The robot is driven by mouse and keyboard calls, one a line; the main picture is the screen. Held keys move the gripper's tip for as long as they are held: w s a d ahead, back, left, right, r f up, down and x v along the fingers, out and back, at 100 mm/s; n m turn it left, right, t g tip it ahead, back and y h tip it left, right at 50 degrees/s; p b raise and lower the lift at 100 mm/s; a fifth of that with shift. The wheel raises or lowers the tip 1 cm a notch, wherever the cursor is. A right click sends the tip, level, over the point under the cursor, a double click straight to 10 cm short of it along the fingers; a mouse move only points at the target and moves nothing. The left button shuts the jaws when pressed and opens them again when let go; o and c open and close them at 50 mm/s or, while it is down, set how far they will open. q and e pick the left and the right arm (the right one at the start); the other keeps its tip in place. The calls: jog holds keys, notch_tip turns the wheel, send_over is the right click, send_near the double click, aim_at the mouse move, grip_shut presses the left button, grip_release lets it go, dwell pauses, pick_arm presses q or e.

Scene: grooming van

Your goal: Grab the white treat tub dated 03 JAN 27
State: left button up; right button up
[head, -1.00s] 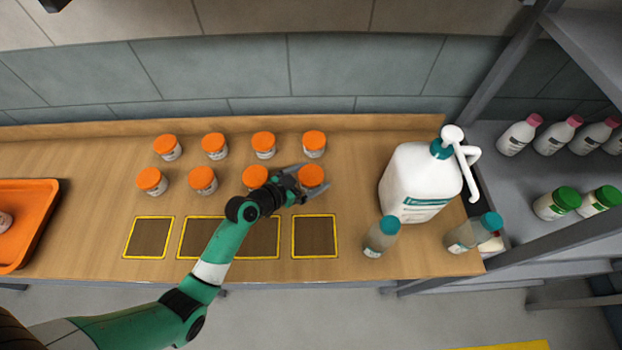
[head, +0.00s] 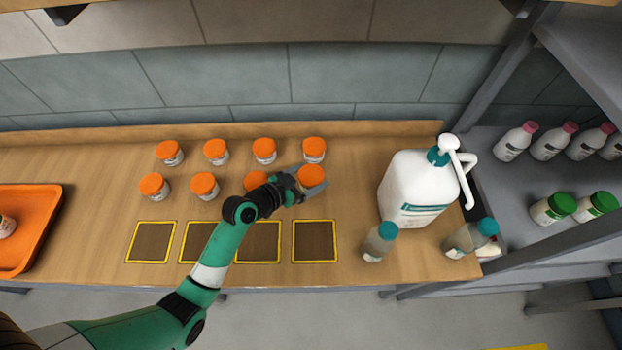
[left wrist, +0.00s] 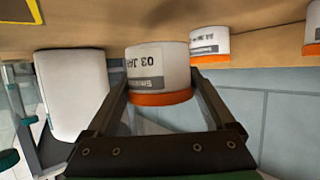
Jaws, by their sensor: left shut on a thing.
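My left gripper (head: 311,180) is shut on a white tub with an orange lid (head: 311,175), the rightmost of the front row. In the left wrist view, which shows things upside down, the held tub (left wrist: 157,65) sits between the two fingers. Its label reads "03 JAN"; the year is turned out of sight. The tub appears to be still on the counter. Several similar orange-lidded tubs stand in two rows, including one behind it (head: 314,150) and one to the left (head: 205,185). Their dates are too small to read. My right gripper is not in view.
Yellow-edged dark squares (head: 315,241) lie along the front of the counter. An orange tray (head: 40,225) with a tub is at the far left.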

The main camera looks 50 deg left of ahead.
pick_arm(q)
jog(key=s+d+r+p, duration=0.4)
jog(key=s+d+r, duration=0.3)
jog(key=s+r, duration=0.2)
jog(key=shift+s+d+r+p, duration=0.35)
jog(key=shift+s+d, duration=0.05)
jog(key=shift+s, duration=0.85)
